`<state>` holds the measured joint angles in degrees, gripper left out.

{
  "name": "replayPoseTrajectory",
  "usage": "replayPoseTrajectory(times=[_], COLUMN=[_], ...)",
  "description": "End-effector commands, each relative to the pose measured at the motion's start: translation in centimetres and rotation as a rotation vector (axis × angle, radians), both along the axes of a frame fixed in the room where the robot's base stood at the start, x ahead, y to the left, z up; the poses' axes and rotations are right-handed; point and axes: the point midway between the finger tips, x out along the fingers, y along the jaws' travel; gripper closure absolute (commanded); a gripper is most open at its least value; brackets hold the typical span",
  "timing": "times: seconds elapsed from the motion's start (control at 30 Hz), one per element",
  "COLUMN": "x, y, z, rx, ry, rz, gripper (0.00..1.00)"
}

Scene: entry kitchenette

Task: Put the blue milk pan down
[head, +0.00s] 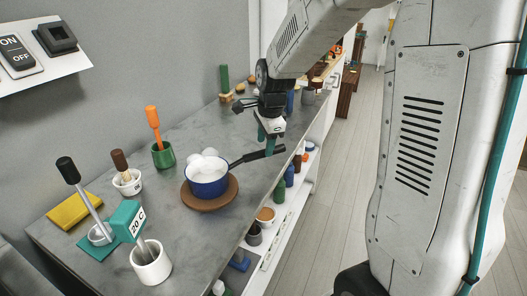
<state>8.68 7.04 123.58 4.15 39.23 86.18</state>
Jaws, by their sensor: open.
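The blue milk pan (208,186) stands upright on a round brown trivet (233,196) on the grey counter. White contents with rounded white lumps show in the pan. Its black handle (258,155) points to the right, toward the counter's front edge.
A yellow sponge (74,211) lies at the left. Bottles and bowls fill the shelf below.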

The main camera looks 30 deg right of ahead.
Motion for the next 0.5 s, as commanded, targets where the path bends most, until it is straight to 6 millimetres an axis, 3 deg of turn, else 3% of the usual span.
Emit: replayPoseTrajectory(times=[0.2,0.5], x=[-0.8,-2.1], y=[-0.1,0.2], z=[4.6,7.6], rx=[-0.002,-0.008], ry=[-0.004,-0.001], rz=[0.000,0.042], gripper=[0.52,0.52])
